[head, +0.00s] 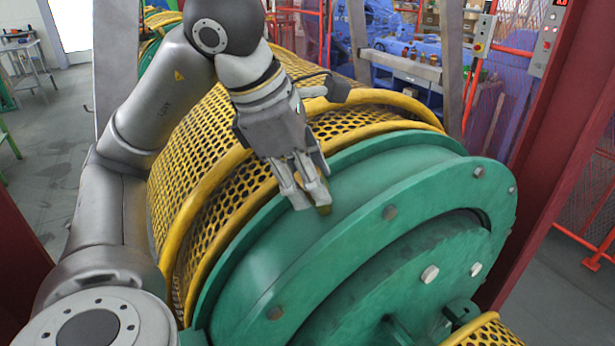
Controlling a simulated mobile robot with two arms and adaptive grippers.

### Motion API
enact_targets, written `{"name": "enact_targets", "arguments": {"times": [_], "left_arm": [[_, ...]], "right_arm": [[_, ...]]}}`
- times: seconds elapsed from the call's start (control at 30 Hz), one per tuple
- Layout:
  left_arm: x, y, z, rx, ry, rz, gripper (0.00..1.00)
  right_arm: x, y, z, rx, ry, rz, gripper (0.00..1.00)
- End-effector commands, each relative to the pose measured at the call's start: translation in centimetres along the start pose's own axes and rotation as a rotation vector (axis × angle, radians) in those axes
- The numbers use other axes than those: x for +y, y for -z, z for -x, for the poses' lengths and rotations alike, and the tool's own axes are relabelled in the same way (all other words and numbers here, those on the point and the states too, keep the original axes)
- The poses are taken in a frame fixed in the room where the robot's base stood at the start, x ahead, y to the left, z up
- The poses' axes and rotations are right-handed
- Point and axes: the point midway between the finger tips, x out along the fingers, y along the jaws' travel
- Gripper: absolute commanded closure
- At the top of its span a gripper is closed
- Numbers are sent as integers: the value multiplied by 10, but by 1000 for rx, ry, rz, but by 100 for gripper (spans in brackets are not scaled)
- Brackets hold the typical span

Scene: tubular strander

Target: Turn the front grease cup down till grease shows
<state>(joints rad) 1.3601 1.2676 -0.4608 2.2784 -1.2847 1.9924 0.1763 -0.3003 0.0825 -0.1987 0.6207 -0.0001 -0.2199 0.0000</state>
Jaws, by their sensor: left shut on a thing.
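My left gripper (308,197) reaches down from the upper left to the top of the green drum end (275,262). It is shut on a small brass-coloured grease cup (324,210) at the rim surface. Only a little of the cup shows below the fingertips; the fingers hide the rest. I cannot see any grease around it. My right gripper is not in view.
Yellow perforated guards (215,130) curve around the drum behind and left of the gripper. Dark red posts (545,130) stand close on the right. A control box (545,45) and a bench with small parts (405,65) are at the back.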

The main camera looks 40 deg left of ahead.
Motion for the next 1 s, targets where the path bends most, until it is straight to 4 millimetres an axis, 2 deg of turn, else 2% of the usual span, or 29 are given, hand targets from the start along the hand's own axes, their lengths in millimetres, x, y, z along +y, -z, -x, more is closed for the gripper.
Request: {"name": "enact_targets", "arguments": {"times": [1.0], "left_arm": [[1,0,0,0,-14,-965,88]], "right_arm": [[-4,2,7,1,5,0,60]]}}
